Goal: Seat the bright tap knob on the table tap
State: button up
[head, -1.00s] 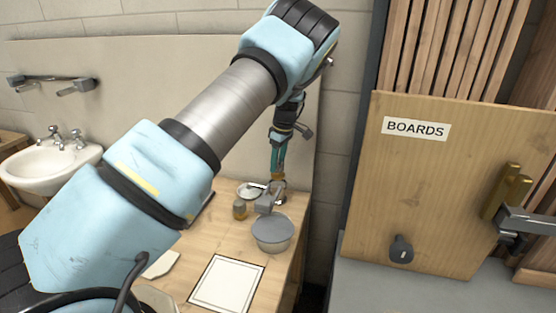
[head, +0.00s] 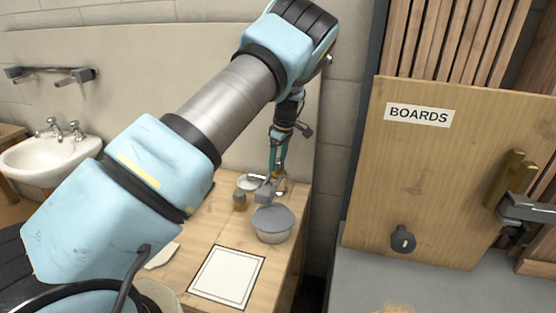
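The table tap (head: 264,195) is a grey metal fitting standing near the back of the wooden table (head: 205,235). My gripper (head: 278,171) points down just above and behind the tap, with its teal fingers close together. A small brassy patch shows at the fingertips, and it may be the bright tap knob; it is too small to be sure. I cannot tell whether the fingers are shut on it, or whether it touches the tap.
A grey-lidded tub (head: 273,225) stands in front of the tap, and a small brown jar (head: 240,201) to its left. A pale dish (head: 250,181) lies behind. A framed white sheet (head: 226,277) lies at the front. A BOARDS panel (head: 420,175) stands right.

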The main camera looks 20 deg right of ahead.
jog(key=shift+o, duration=0.4)
notch_tip(320, 180, up, 11)
jog(key=s+b, duration=0.1)
jog(key=b, duration=0.2)
jog(key=shift+s+d+f, duration=0.15)
jog(key=shift+s+d, duration=0.05)
jog(key=shift+d, duration=0.25)
